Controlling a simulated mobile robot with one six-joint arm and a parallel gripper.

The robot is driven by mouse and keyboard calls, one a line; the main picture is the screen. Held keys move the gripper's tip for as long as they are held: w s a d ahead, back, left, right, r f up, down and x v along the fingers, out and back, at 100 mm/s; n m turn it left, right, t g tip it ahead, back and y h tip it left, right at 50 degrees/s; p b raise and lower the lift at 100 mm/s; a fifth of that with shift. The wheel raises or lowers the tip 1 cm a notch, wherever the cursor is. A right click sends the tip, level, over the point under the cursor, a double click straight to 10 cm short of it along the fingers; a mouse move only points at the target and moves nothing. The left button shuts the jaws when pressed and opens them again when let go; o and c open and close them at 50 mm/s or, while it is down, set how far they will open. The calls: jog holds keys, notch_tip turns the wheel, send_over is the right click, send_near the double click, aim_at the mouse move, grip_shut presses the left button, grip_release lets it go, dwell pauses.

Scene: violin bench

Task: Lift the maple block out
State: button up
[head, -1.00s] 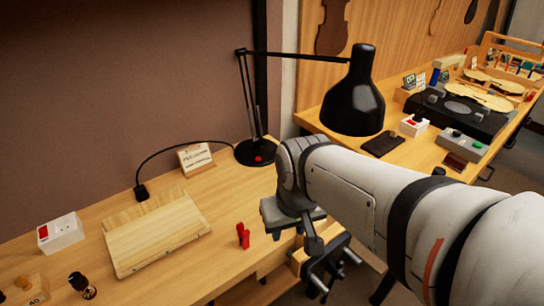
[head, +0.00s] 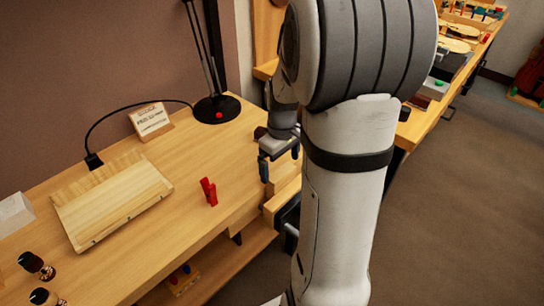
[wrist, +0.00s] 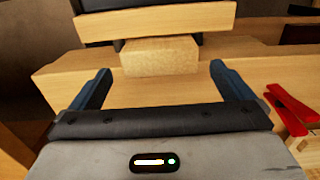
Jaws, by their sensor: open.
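A pale wooden block (wrist: 160,57), which looks like the maple block, sits between the vise's outer wooden jaw (wrist: 155,22) and the bench edge in the wrist view. The vise jaw (head: 284,200) also shows at the bench's front edge in the head view, where I cannot make out the block. My gripper (wrist: 160,73) is open and empty, its two dark blue fingers apart on either side of the block's near end. In the head view my gripper (head: 279,163) hangs close above the bench edge by the vise.
A red clamp-like piece (head: 208,192) stands on the bench left of the vise; it also shows in the wrist view (wrist: 291,107). Open floor lies right.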

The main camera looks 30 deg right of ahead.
aim_at(280, 180)
notch_tip(280, 180, down, 7)
jog(key=shift+f+b, duration=0.1)
jog(key=shift+b, duration=0.35)
jog(key=shift+c, duration=0.6)
jog(key=c, duration=0.9)
jog(key=o, duration=0.4)
jog(key=shift+c, duration=0.9)
